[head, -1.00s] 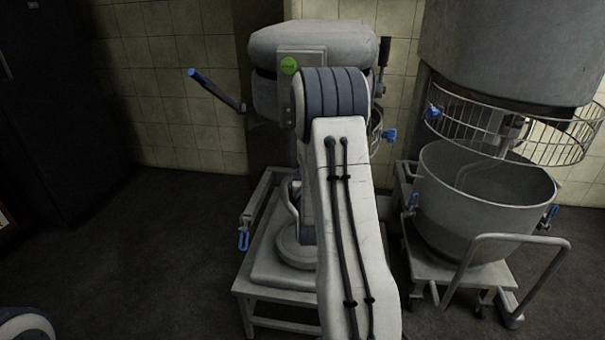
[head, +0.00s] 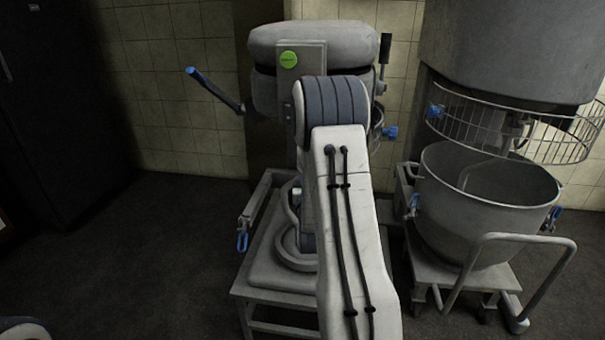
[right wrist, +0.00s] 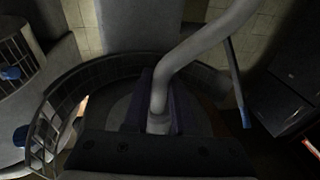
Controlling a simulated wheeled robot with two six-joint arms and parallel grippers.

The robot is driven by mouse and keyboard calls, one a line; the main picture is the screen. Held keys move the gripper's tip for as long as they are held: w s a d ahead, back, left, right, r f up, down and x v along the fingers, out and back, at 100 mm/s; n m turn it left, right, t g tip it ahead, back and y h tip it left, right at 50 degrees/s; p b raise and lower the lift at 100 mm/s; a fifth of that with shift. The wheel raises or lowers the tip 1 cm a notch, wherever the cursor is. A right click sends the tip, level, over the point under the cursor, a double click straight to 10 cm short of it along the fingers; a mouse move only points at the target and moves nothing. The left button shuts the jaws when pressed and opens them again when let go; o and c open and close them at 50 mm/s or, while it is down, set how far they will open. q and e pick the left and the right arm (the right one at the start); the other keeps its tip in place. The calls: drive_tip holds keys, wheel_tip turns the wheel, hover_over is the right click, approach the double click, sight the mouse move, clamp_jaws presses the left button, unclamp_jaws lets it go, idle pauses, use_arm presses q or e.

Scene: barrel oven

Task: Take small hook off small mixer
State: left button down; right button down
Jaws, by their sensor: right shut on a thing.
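The small mixer (head: 312,47) stands in the middle of the head view, with a grey rounded top and a green round button. My right arm covers much of its front and hides the right gripper and the hook there. In the right wrist view, the small hook (right wrist: 190,58) is a thick, bent grey rod. My right gripper (right wrist: 158,122) is shut on its lower part in that picture. Whether the hook's end is still seated in the mixer cannot be told. My left gripper is not in view.
A curved wire guard (right wrist: 45,122) lies close to the right gripper. The mixer's blue-tipped lever (head: 215,90) sticks out left. A large bowl (head: 487,185) on a wheeled trolley and a bigger mixer (head: 515,45) stand at right. The floor at left is clear.

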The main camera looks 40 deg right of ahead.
drive_tip(key=shift+f+b, duration=0.85)
drive_tip(key=shift+b, duration=0.05)
